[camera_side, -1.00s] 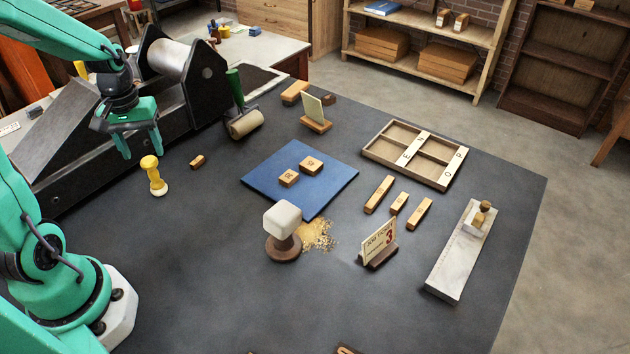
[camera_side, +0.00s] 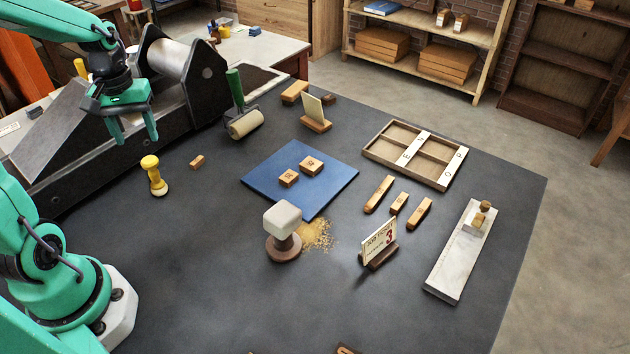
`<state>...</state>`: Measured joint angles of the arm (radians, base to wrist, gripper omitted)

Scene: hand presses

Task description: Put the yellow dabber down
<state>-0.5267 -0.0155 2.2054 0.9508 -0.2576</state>
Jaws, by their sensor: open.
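The yellow dabber (camera_side: 153,175) stands upright on the dark table at the left, with a yellow knob on top and a pale round base. My gripper (camera_side: 135,140) is above it and apart from it, near the roller press. Its two green fingers point down, are open and hold nothing.
The press (camera_side: 185,75) stands close behind my gripper. A small wooden block (camera_side: 197,162) lies right of the dabber. A green-handled roller (camera_side: 245,122), a blue mat (camera_side: 262,187) with two blocks, and a white-topped dabber (camera_side: 283,222) are farther right. The front left table is clear.

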